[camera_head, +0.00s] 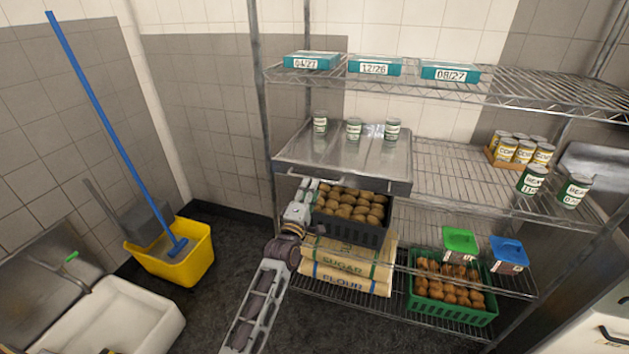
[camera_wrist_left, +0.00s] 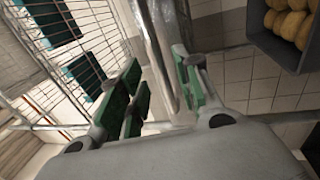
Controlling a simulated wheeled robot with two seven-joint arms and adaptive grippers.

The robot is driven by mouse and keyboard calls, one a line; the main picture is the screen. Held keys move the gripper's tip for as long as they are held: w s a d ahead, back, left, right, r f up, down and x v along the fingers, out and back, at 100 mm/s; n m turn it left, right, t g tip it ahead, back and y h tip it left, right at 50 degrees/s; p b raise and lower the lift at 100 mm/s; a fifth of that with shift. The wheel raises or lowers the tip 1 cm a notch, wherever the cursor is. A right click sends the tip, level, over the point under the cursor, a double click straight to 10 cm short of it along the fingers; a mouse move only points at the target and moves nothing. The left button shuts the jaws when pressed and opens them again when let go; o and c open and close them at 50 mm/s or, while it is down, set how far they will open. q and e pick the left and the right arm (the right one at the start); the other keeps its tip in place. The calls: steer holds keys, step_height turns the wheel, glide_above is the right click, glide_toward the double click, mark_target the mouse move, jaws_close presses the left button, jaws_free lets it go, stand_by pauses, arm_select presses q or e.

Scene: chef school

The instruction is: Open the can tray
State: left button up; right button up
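The can tray (camera_head: 300,153) is a flat metal tray on the middle shelf at the left, with a front panel and a thin bar handle along it. Three green-labelled cans (camera_head: 353,129) stand upright toward its back. My left gripper (camera_head: 309,187) is just below the left part of the tray front, close to the handle. In the left wrist view, its green-padded fingers (camera_wrist_left: 163,95) are apart, with a shiny metal bar behind or between them. I cannot tell whether they touch the handle. My right gripper is out of view.
A dark crate of potatoes (camera_head: 350,234) sits under the tray, close to my left gripper, above sugar and flour sacks (camera_head: 345,275). A shelf post (camera_head: 262,110) stands left of the tray. A yellow mop bucket (camera_head: 190,262) stands on the floor at left.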

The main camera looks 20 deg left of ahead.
arm_select(q)
steer(key=shift+w+r, duration=0.2)
steer(key=shift+w, duration=0.65)
steer(key=shift+w+r, duration=0.15)
steer(key=shift+w, duration=0.75)
steer(key=shift+w+r, duration=0.2)
steer(key=shift+w, duration=0.65)
jaws_close()
